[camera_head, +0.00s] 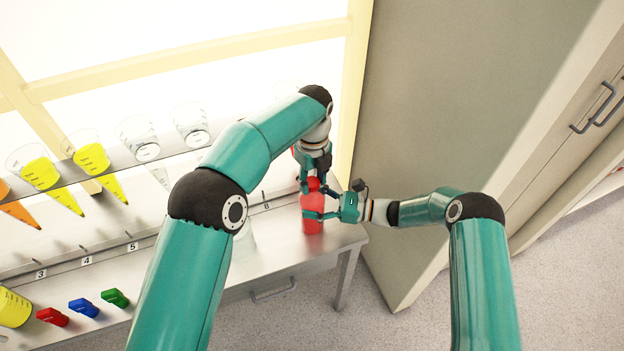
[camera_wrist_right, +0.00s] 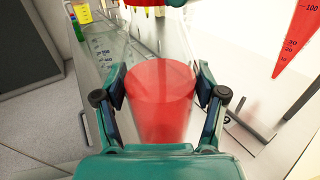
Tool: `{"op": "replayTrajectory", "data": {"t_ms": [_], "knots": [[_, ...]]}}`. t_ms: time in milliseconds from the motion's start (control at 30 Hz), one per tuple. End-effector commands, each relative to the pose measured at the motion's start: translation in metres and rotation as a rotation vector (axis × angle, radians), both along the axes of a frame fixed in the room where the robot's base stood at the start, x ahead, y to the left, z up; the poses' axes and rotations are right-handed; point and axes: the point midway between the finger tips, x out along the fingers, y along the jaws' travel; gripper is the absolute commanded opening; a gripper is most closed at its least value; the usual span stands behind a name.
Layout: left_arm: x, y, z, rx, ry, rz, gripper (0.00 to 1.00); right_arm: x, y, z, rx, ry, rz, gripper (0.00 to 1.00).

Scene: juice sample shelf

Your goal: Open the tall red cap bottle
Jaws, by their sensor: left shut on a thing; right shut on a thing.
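The tall bottle (camera_head: 313,225) with red contents stands upright near the right end of the steel counter. Its red cap (camera_head: 313,184) shows at the top, partly covered by my left gripper. My left gripper (camera_head: 315,178) comes down from above and is shut on the cap. My right gripper (camera_head: 318,214) reaches in from the right and is shut around the bottle's body. In the right wrist view, the bottle's red body (camera_wrist_right: 160,100) fills the space between the two fingers of my right gripper (camera_wrist_right: 163,108).
A raised shelf (camera_head: 110,172) holds several cone-shaped and clear vessels to the left. Red (camera_head: 52,316), blue (camera_head: 84,307) and green (camera_head: 115,298) small items lie on the counter (camera_head: 280,245). A tall grey cabinet (camera_head: 440,120) stands close on the right.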

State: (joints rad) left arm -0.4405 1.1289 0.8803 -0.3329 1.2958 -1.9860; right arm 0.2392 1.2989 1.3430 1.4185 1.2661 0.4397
Motion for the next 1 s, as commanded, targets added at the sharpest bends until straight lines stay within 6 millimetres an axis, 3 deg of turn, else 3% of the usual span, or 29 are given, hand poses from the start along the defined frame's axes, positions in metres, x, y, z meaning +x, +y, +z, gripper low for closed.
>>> {"op": "replayTrajectory", "data": {"t_ms": [1000], "knots": [[0.009, 0.0012, 0.0024, -0.016, 0.004, 2.316, 0.0, -0.0022, 0.0025, 0.0001, -0.001, -0.004, 0.009, 0.0]]}}
